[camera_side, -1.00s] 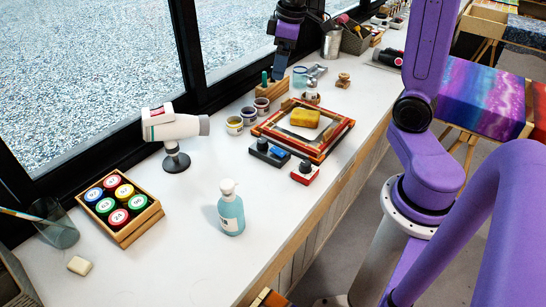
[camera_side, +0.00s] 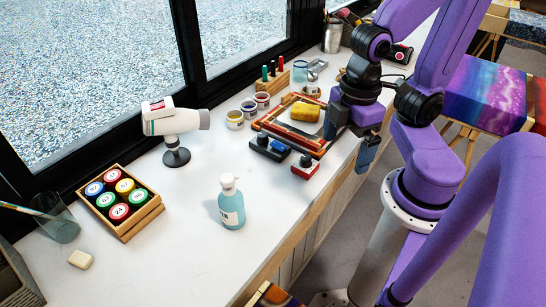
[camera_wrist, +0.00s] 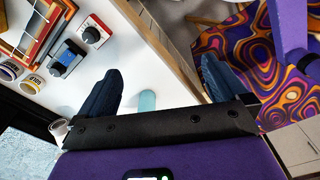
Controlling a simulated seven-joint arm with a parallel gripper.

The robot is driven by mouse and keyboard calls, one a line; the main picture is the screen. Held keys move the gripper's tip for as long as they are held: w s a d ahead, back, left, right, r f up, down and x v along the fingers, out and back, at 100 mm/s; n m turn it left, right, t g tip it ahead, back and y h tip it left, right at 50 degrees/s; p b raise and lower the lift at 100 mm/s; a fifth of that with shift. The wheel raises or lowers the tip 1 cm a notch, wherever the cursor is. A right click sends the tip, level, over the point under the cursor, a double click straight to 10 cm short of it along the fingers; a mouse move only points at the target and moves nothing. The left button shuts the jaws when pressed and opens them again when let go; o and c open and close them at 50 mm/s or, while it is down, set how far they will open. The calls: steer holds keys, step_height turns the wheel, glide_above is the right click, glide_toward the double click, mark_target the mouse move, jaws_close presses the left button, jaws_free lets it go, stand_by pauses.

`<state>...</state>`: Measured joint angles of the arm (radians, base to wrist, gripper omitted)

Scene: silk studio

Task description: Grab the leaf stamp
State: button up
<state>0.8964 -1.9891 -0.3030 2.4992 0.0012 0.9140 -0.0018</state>
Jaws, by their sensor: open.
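I cannot pick out the leaf stamp for sure in either view now. A small brown wooden knobbed piece, possibly it, showed beyond the wooden frame in the earlier side view; my arm now covers that spot. My gripper (camera_side: 350,138) is open and empty at the counter's right edge, beside the frame. In the wrist view its dark fingers (camera_wrist: 158,85) are spread, with part of a teal bottle (camera_wrist: 147,101) visible between them.
The soap bottle (camera_side: 231,207), hair dryer (camera_side: 176,122) and crate of lids (camera_side: 150,220) stand nearer. The counter's front is mostly clear.

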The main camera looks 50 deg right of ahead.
stand_by(0.4)
steer(key=c, duration=0.4)
steer(key=shift+c, duration=0.2)
